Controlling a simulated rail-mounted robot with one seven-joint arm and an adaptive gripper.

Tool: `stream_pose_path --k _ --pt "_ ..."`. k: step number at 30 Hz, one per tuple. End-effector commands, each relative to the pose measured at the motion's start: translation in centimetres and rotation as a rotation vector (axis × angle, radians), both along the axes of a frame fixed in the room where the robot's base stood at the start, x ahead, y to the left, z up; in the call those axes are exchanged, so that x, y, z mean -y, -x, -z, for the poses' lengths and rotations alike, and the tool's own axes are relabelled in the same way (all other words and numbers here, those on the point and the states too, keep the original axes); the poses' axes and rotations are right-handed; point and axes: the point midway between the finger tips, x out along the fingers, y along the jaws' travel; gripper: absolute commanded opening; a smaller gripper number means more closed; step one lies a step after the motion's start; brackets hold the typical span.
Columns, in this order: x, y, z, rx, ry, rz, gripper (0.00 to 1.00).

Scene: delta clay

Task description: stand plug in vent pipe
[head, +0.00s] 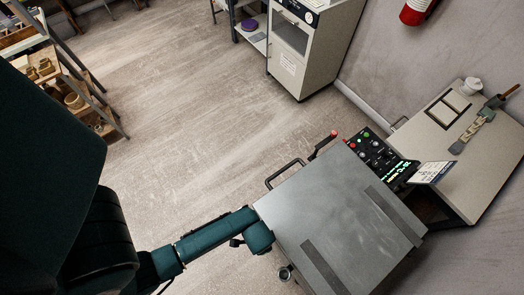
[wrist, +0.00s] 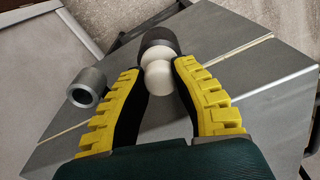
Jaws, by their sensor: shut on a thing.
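In the wrist view my gripper (wrist: 160,70), with yellow ridged fingers and dark inner pads, is closed around the plug (wrist: 157,72). The plug shows a rounded white part between the fingertips and a dark grey cylindrical part (wrist: 158,40) beyond them. The vent pipe (wrist: 87,88) is a short grey metal tube with a dark open mouth, left of the left finger and apart from the plug. In the head view the vent pipe (head: 285,273) is at the near left edge of the grey machine top. There my gripper and the plug cannot be made out behind my arm's end.
The grey machine top (head: 335,215) has dark strips and is mostly bare. A control panel (head: 380,155) and a cluttered side table (head: 455,150) stand right.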

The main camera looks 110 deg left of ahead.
Motion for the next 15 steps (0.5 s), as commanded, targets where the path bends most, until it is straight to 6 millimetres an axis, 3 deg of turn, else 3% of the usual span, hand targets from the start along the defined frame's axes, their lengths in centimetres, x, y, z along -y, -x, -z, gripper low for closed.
stream_pose_path --k 8,9,12,15 --pt "-0.04 -0.03 0.01 0.001 -0.001 0.000 0.00" --pt "-0.04 -0.03 0.00 0.001 -0.001 0.000 0.28" --pt "-0.05 -0.04 0.00 0.001 -0.001 0.000 0.48" --pt "-0.05 -0.04 0.00 0.001 -0.001 0.000 0.51"
